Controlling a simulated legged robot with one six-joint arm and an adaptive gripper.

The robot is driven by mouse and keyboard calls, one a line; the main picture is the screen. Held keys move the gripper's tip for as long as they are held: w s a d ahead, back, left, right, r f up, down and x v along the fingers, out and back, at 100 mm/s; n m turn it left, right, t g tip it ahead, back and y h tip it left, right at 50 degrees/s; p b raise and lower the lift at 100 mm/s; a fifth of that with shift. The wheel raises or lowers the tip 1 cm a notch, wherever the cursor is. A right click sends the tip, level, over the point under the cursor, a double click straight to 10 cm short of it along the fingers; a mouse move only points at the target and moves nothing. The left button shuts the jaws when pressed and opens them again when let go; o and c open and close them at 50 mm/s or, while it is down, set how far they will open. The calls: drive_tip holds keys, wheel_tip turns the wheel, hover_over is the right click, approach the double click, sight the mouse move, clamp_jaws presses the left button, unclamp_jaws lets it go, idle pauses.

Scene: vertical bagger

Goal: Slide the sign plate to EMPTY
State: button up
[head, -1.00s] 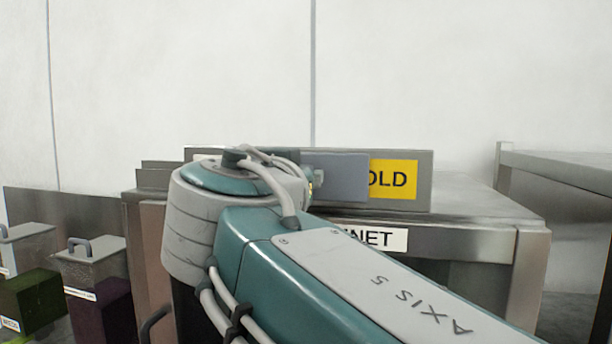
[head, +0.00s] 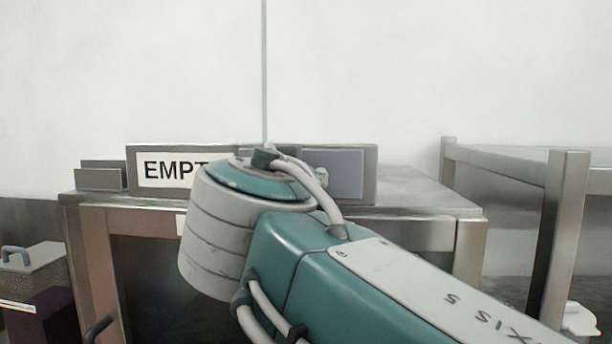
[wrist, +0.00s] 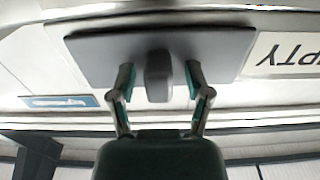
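The sign board (head: 232,149) stands on a metal table. Its white EMPTY panel (head: 165,170) shows at the left, with its last letters hidden by my arm. The grey sign plate (head: 346,174) lies over the right end of the board, and no yellow shows there. In the wrist view the plate (wrist: 105,52) appears with EMPTY (wrist: 280,56) upside down beside it. My gripper (wrist: 158,80) has its fingers on both sides of the plate's grey knob (wrist: 158,75), with a gap visible on each side. In the head view my arm hides most of the gripper.
The metal table (head: 430,195) has clear top to the right of the board. A second metal table (head: 500,165) stands further right. A lidded grey container (head: 35,268) is at the lower left. A blue and white label (wrist: 60,101) shows in the wrist view.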

drive_tip(key=s+a, duration=0.1)
drive_tip(key=s, duration=1.1)
idle(0.4)
drive_tip(key=w+d+f+n+g+h, duration=0.15)
drive_tip(key=d+f+g, duration=0.3)
drive_tip(key=f, duration=0.45)
drive_tip(key=w+d+f+n+g, duration=0.1)
drive_tip(key=w+d+f+g, duration=0.2)
drive_tip(key=d+f, duration=0.45)
drive_tip(key=s+d+f+g+y, duration=0.1)
drive_tip(key=s+d+f+g, duration=0.1)
drive_tip(key=f, duration=0.8)
drive_tip(key=s+d+f+m+g+y, duration=0.1)
drive_tip(key=s+d+f+g+y, duration=0.1)
drive_tip(key=f, duration=0.9)
drive_tip(key=shift+s+d+f+g, duration=0.15)
drive_tip(key=shift+s+d+g, duration=0.3)
drive_tip(key=shift+s+d, duration=1.05)
drive_tip(key=shift+w+d+m, duration=0.1)
drive_tip(key=shift+m, duration=0.15)
